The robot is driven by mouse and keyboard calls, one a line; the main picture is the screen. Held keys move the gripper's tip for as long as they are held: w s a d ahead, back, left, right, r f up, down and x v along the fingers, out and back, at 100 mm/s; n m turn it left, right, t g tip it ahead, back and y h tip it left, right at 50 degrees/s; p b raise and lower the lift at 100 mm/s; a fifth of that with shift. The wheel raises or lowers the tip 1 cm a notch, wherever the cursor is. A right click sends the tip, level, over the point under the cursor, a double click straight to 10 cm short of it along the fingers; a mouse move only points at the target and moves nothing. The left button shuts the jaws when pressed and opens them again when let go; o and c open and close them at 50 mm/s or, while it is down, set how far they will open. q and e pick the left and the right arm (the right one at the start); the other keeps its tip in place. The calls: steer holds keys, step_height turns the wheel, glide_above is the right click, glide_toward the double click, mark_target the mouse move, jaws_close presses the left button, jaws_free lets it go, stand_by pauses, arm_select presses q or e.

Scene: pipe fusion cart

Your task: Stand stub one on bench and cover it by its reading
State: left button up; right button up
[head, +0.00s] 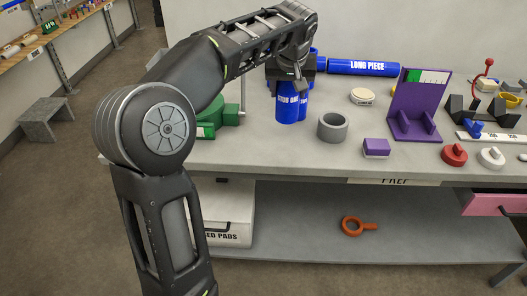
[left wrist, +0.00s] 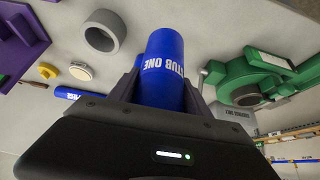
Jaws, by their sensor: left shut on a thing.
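My left gripper (head: 290,78) is shut on stub one, a blue cylinder (head: 286,108) with white lettering, held upright over the bench (head: 250,155). In the left wrist view, stub one (left wrist: 163,60) shows its name and sits between the two fingers. Whether its lower end touches the bench is unclear. More blue shows just right of it in the head view, partly hidden. A purple gauge stand (head: 412,100) with a green and white strip stands to the right. A red cap (head: 454,154) and a white cap (head: 490,157) lie near the front edge. My right gripper is out of view.
A grey ring (head: 332,126) and a purple block (head: 376,147) are right of the stub. A green clamp (head: 228,113) is left. A blue long piece (head: 364,67) lies behind. A pink drawer (head: 495,203) sticks out at right. An orange ring tool (head: 358,226) lies on the lower shelf.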

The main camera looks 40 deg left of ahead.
mark_target(288, 120)
arm_select(q)
steer(key=shift+w+r, duration=0.1)
steer(key=shift+w+d, duration=0.15)
steer(key=shift+w, duration=0.2)
steer(key=shift+s+f, duration=0.2)
step_height(288, 120, down, 6)
steer(key=shift+w, duration=0.1)
steer(key=shift+f, duration=0.1)
steer(key=shift+f, duration=1.75)
steer(key=shift+f, duration=0.2)
steer(key=o, duration=1.6)
